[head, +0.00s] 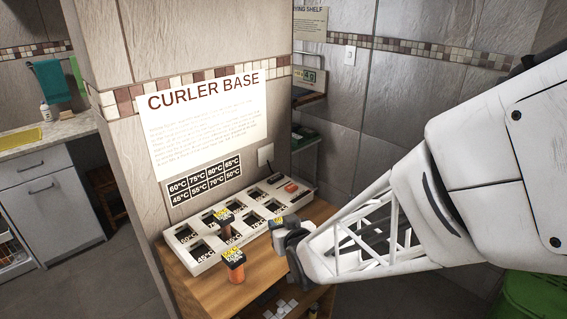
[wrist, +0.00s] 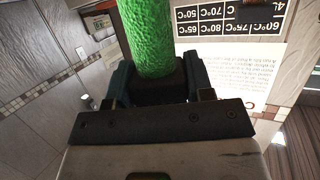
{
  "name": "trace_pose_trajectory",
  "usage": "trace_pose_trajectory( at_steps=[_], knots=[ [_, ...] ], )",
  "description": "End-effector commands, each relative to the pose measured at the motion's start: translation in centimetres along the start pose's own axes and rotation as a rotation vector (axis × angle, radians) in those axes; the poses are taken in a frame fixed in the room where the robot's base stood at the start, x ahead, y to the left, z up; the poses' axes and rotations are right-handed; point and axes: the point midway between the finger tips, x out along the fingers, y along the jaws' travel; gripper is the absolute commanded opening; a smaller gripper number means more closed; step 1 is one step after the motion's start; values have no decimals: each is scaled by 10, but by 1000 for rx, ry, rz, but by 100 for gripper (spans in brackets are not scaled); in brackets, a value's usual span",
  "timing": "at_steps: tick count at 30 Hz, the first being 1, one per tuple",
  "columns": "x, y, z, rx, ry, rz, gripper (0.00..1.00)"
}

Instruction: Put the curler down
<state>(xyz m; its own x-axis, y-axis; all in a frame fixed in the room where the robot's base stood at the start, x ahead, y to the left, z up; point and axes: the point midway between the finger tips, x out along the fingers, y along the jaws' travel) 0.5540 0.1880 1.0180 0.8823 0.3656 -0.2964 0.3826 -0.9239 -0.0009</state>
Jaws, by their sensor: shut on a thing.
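My gripper (head: 287,240) is at the right front edge of the white curler base (head: 207,262), above the wooden shelf. It is shut on a curler with a bumpy green body (wrist: 152,40), which stands out from between the dark fingers (wrist: 155,88) in the wrist view. In the head view, a dark cap with a yellow label (head: 277,221) shows at the fingertips; the green body cannot be made out there. The base has two rows of dark slots with temperature labels. Two orange curlers with dark, yellow-lettered caps stand at it, one at the front (head: 236,270) and one behind (head: 225,216).
The base sits on a wooden shelf (head: 260,268) against a tiled pillar with a "CURLER BASE" sign (head: 208,122) and a temperature chart (head: 204,181). An orange switch (head: 291,187) is at the base's far end. Small pale objects (head: 281,308) lie on a lower level.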

Motion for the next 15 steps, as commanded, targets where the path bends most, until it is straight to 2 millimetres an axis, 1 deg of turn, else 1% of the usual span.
trace_pose_trajectory(
  at_steps=[3, 7, 10, 15],
  knots=[
    [15, 1, -3, 0, -1, 0, 20],
    [27, 2, -6, 0, 0, 0, 20],
    [33, 2, -7, 0, 0, 0, 20],
    [36, 2, -8, 0, 0, 0, 20]
  ],
)
